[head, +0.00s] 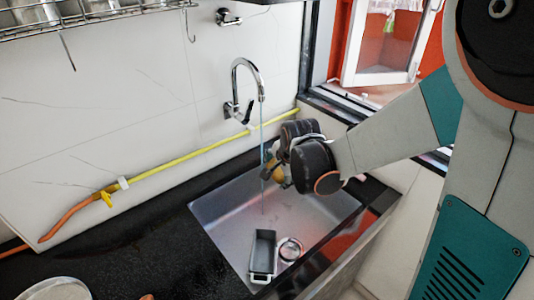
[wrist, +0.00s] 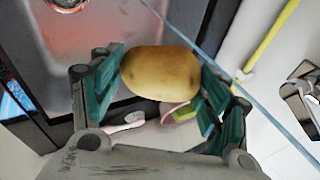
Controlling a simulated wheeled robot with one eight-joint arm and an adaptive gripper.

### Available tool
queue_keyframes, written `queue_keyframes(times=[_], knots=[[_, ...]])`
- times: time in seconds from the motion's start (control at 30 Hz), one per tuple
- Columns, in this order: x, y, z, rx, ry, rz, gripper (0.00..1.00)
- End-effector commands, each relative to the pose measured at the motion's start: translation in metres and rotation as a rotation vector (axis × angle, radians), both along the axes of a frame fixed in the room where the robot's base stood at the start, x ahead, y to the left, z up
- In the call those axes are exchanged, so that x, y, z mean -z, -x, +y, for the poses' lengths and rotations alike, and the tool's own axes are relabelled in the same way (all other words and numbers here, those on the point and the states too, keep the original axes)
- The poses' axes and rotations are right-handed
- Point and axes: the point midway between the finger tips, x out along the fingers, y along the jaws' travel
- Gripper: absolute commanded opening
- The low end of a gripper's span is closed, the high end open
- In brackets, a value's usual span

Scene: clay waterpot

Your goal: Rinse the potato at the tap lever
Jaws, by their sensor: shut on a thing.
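The yellow-brown potato (wrist: 160,73) is held between the green finger pads of my gripper (wrist: 160,85) in the wrist view. In the head view my gripper (head: 272,171) is above the sink, with a small part of the potato (head: 278,175) showing. The chrome tap (head: 245,68) curves out from the wall, with a dark lever (head: 249,112) below its neck. A thin stream of water (head: 262,125) falls from the spout close beside my gripper. The stream (wrist: 225,72) passes to the right of the potato in the wrist view; I cannot tell whether it touches.
The steel sink (head: 222,215) holds a dark rectangular tray (head: 263,251) and a round drain piece (head: 290,249). A yellow hose (head: 190,155) runs along the wall. A window (head: 385,45) is at the back right. The black counter (head: 150,250) is mostly clear at left.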

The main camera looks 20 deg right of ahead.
Motion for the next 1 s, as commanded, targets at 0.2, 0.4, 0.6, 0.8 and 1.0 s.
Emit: queue_keyframes(times=[0.2,0.4,0.6,0.8,1.0], knots=[[-0.015,0.015,0.001,0.0,0.0,0.0,0.43],[-0.025,0.028,0.002,0.0,0.0,0.001,0.43],[-0.027,0.033,0.002,0.0,0.0,0.001,0.43],[-0.027,0.033,0.002,0.0,0.0,0.001,0.43],[-0.027,0.033,0.002,0.0,0.0,0.001,0.43]])
